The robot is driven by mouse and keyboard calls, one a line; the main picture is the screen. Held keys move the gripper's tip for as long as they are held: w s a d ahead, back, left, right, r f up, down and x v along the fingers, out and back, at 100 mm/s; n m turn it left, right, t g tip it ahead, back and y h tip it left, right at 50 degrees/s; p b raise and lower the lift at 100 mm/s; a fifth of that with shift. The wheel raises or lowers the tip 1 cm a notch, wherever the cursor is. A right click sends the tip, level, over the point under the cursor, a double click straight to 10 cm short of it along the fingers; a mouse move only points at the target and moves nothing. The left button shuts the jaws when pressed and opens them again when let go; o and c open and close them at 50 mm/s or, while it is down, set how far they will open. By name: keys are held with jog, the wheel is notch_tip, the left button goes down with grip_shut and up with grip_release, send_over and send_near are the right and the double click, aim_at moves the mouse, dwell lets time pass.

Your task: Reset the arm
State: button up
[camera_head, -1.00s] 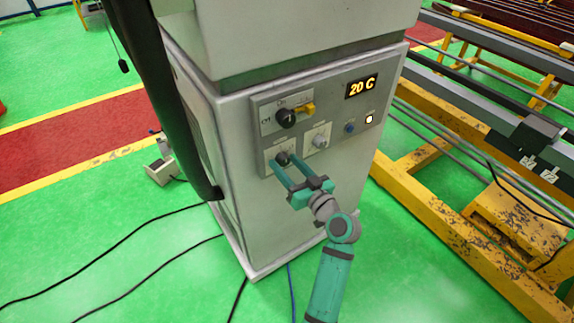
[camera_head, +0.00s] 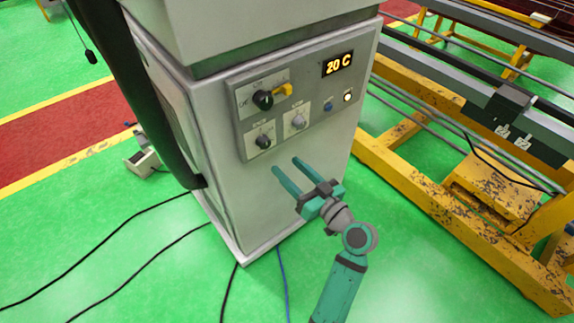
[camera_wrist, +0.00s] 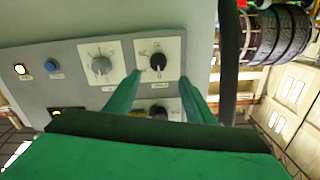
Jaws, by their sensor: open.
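My gripper (camera_head: 286,168) is open and empty, its two teal fingers apart, in front of and below the control panel (camera_head: 283,117) of a grey cabinet. It stands clear of the lower left black knob (camera_head: 264,141) in the head view. In the wrist view the gripper (camera_wrist: 163,92) points at the panel, and the black knob (camera_wrist: 158,62) shows between and beyond the fingertips. A grey knob (camera_wrist: 101,66) is beside it. The large dark knob (camera_head: 263,100) with a yellow tab (camera_head: 283,90) is at the panel's upper left. The display (camera_head: 338,64) reads 20 C.
A yellow steel frame (camera_head: 430,190) with grey rails stands to the right of the cabinet (camera_head: 215,170). A thick black conduit (camera_head: 140,100) runs down its left side. Cables (camera_head: 130,225) lie on the green floor. Open floor is in front of the cabinet.

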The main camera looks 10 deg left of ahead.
dwell(0.4)
jog(key=s+d+f+m+t+h, duration=0.1)
jog(key=s+d+f+m+h, duration=0.1)
jog(key=s+f+m+h, duration=0.45)
jog(key=s+d+f+m+t+h, duration=0.1)
jog(key=s+d+f+t, duration=0.15)
jog(key=f, duration=0.75)
jog(key=s+d+f+m+h, duration=0.1)
jog(key=s+d+f+h, duration=0.15)
jog(key=s, duration=0.35)
jog(key=s+d+f+m+h, duration=0.1)
jog(key=s+d+f+h, duration=0.15)
jog(key=s, duration=0.45)
jog(key=s+d+r+h, duration=0.1)
jog(key=s+r, duration=0.3)
jog(key=s, duration=0.4)
jog(key=s+d+r+n, duration=0.1)
jog(key=s+r, duration=0.4)
jog(key=s, duration=0.3)
jog(key=shift+s+r+t+h, duration=0.25)
jog(key=shift+t+h, duration=0.1)
jog(key=shift+t, duration=0.1)
jog(key=shift+n, duration=0.25)
jog(key=c, duration=0.5)
jog(key=shift+o, duration=0.2)
jog(key=shift+a, duration=0.2)
